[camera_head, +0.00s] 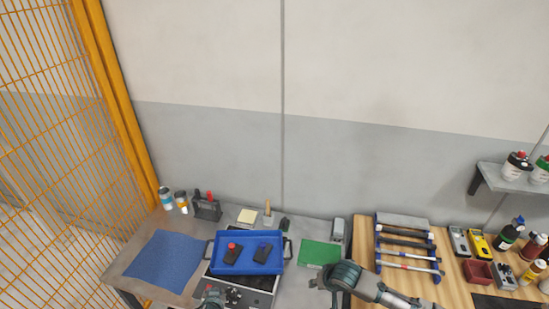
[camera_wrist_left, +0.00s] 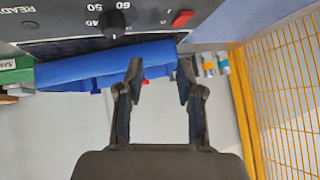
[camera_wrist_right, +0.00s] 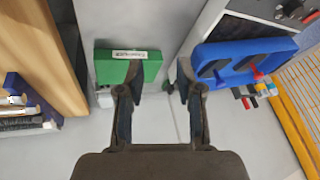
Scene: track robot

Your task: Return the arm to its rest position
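My left gripper (camera_wrist_left: 160,70) is open, with nothing between its fingers. In its wrist view, the blue tray (camera_wrist_left: 100,65) and a dark panel with a dial (camera_wrist_left: 116,22) lie beyond the fingertips. My right gripper (camera_wrist_right: 158,72) is also open and empty. In its wrist view, one finger overlaps the green box (camera_wrist_right: 112,67); contact cannot be told. In the head view, my right arm (camera_head: 368,287) comes in from the lower right, beside the green box (camera_head: 318,253).
The blue tray (camera_head: 274,266) holds two dark items, one with a red top. A blue mat (camera_head: 163,260) lies left. An orange mesh fence (camera_head: 60,120) stands left; a wall shelf (camera_head: 505,180) hangs right.

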